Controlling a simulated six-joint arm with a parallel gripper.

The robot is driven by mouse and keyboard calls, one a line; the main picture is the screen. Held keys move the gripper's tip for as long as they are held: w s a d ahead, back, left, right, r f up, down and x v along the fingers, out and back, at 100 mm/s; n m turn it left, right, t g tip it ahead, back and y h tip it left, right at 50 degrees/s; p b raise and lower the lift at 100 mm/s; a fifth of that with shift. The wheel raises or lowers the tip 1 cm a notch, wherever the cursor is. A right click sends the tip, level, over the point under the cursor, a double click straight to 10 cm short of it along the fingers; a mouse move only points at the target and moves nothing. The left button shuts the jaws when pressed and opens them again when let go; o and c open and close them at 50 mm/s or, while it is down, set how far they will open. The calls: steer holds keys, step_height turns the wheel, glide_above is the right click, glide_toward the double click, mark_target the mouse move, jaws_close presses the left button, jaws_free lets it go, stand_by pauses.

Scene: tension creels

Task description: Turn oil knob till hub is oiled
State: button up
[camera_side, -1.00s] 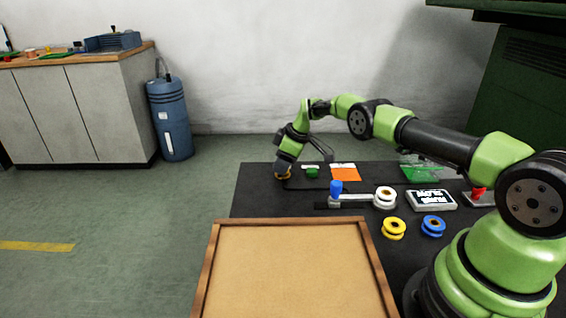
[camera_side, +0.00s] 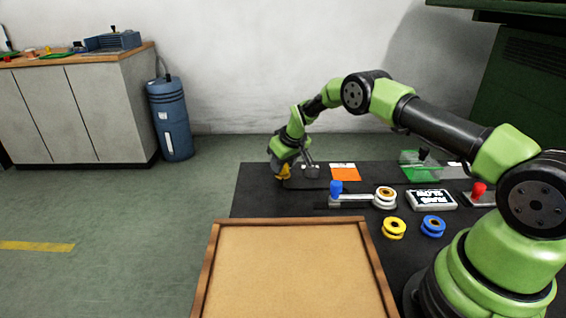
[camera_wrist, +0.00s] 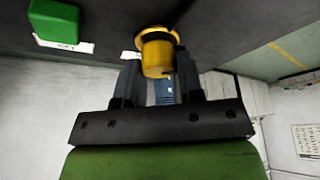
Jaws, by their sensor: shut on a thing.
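A yellow knob (camera_wrist: 158,55) sits between the fingers of my gripper (camera_wrist: 158,68) in the wrist view, and the fingers are shut on it. In the side view my gripper (camera_side: 284,172) is at the far left corner of the black table, with the yellow knob (camera_side: 283,173) partly hidden by it. A white spool with an orange-brown centre (camera_side: 385,194) sits at the right end of a grey bar (camera_side: 355,200) with a blue knob (camera_side: 336,188). I cannot tell which part is the hub or whether it is oiled.
A green block (camera_wrist: 54,20) with a white label is near the knob. An orange square (camera_side: 345,173), a green clear panel (camera_side: 420,166), a display (camera_side: 432,199), a red knob (camera_side: 479,189), yellow (camera_side: 394,228) and blue (camera_side: 433,225) spools and a wood-framed board (camera_side: 290,223) lie rightward or nearer.

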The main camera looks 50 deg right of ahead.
steer(key=shift+m+h, duration=0.3)
steer(key=shift+m, duration=0.5)
steer(key=o, duration=0.9)
steer(key=v, duration=1)
steer(key=shift+w+a, duration=0.1)
steer(key=shift+a, duration=0.05)
